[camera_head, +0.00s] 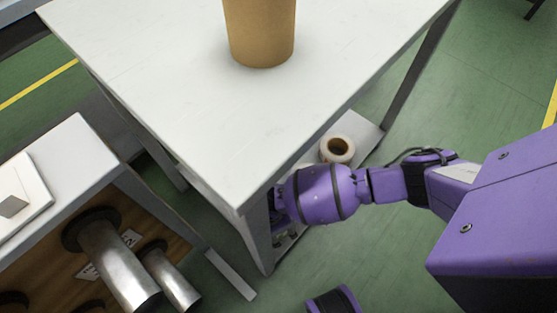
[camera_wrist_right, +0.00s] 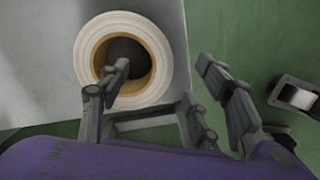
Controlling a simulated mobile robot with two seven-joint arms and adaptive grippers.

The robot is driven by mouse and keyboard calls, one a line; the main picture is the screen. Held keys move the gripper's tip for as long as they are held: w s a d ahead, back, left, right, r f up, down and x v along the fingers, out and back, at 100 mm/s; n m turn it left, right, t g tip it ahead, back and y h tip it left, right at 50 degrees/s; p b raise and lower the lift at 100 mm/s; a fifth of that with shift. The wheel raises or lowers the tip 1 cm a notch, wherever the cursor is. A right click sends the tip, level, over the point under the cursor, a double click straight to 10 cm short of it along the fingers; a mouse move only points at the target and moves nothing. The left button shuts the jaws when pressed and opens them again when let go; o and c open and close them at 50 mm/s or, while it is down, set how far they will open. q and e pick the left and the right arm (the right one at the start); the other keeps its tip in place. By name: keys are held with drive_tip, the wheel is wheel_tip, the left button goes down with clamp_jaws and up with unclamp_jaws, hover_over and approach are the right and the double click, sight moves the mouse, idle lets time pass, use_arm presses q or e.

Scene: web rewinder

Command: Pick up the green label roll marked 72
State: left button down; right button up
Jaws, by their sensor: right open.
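No green roll and no number 72 can be made out. A white roll with a tan core (camera_head: 348,147) lies on the low shelf under the white table, its hollow end facing up. The same kind of roll shows large in the right wrist view (camera_wrist_right: 88,52). My right gripper (camera_wrist_right: 164,66) is open, with one finger in front of the roll's core opening and the other out to the right of the roll. Nothing is held. In the head view the table edge mostly hides this gripper. My left gripper is not in view.
The white table (camera_head: 150,85) overhangs the shelf (camera_head: 368,131) and carries a brown cylinder (camera_head: 262,35). A bench (camera_head: 75,150) at lower left has metal rollers (camera_head: 118,262) sticking out. A shiny metal part (camera_wrist_right: 298,96) is at right in the wrist view. Green floor (camera_head: 430,95) is open at right.

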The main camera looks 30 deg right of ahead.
drive_tip(key=f+b, duration=0.1)
drive_tip(key=f, duration=0.1)
drive_tip(key=w+f+b, duration=0.1)
drive_tip(key=f+b, duration=0.1)
drive_tip(key=shift+a+f, duration=0.1)
drive_tip(key=shift+f, duration=0.55)
drive_tip(key=shift+c, duration=0.4)
drive_tip(key=c, duration=0.8)
clamp_jaws()
drive_tip(key=shift+r, duration=0.1)
